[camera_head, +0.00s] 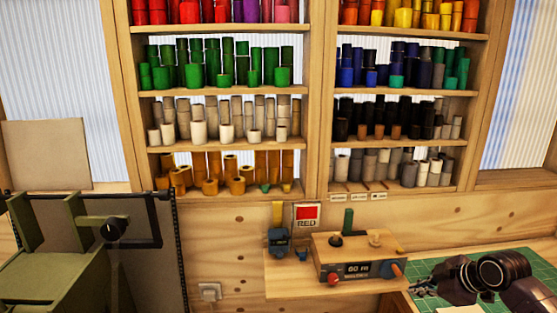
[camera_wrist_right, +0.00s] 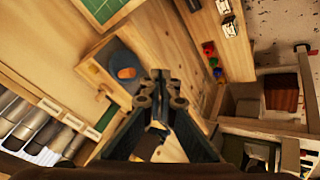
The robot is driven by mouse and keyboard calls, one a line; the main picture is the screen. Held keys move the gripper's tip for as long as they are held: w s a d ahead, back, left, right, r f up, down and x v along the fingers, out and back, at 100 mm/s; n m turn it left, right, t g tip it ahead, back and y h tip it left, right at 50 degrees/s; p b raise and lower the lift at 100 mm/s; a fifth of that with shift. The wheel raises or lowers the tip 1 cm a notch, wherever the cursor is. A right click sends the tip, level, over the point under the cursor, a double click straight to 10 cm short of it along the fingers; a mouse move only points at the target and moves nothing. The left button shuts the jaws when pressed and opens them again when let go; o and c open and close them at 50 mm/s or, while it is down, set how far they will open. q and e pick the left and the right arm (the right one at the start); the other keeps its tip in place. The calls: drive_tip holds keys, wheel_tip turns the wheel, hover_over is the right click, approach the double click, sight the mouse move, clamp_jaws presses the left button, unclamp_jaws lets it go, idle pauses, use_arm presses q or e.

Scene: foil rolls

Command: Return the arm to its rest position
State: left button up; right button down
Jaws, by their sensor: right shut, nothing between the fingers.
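My right gripper (camera_head: 432,284) is at the lower right of the head view, over the green mat and right of the small wooden shelf. It is shut and empty. In the right wrist view its fingers (camera_wrist_right: 158,82) meet at the middle with nothing between them. The dark arm behind it comes in from the lower right corner. My left gripper is in neither view.
A wooden box (camera_head: 345,258) with knobs stands on a small shelf (camera_head: 290,287) left of the right gripper. A green cutting mat (camera_head: 500,262) lies under the gripper. Racks of coloured rolls (camera_head: 225,75) fill the back wall. A green machine (camera_head: 50,250) stands at the left.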

drive_tip(key=s+a+f+m+g, duration=0.1)
drive_tip(key=s+a+f, duration=0.7)
drive_tip(key=s, duration=0.2)
drive_tip(key=s+a+f+m+g, duration=0.2)
drive_tip(key=s+a+f, duration=0.5)
drive_tip(key=s+a, duration=0.25)
drive_tip(key=s+d+m+h, duration=0.2)
drive_tip(key=s+m, duration=0.5)
drive_tip(key=s, duration=1.2)
wheel_tip(320, 180, down, 35)
drive_tip(key=s+g+b, duration=0.2)
drive_tip(key=b, duration=0.6)
use_arm(q)
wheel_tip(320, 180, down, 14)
drive_tip(key=b, duration=0.5)
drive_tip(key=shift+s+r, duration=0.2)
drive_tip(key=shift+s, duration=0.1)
use_arm(e)
drive_tip(key=s+d+f+g, duration=0.1)
drive_tip(key=s+d+f, duration=0.1)
drive_tip(key=s+f, duration=1.5)
wheel_tip(320, 180, down, 4)
drive_tip(key=shift+d+r+h, duration=0.25)
drive_tip(key=shift+d+h, duration=0.05)
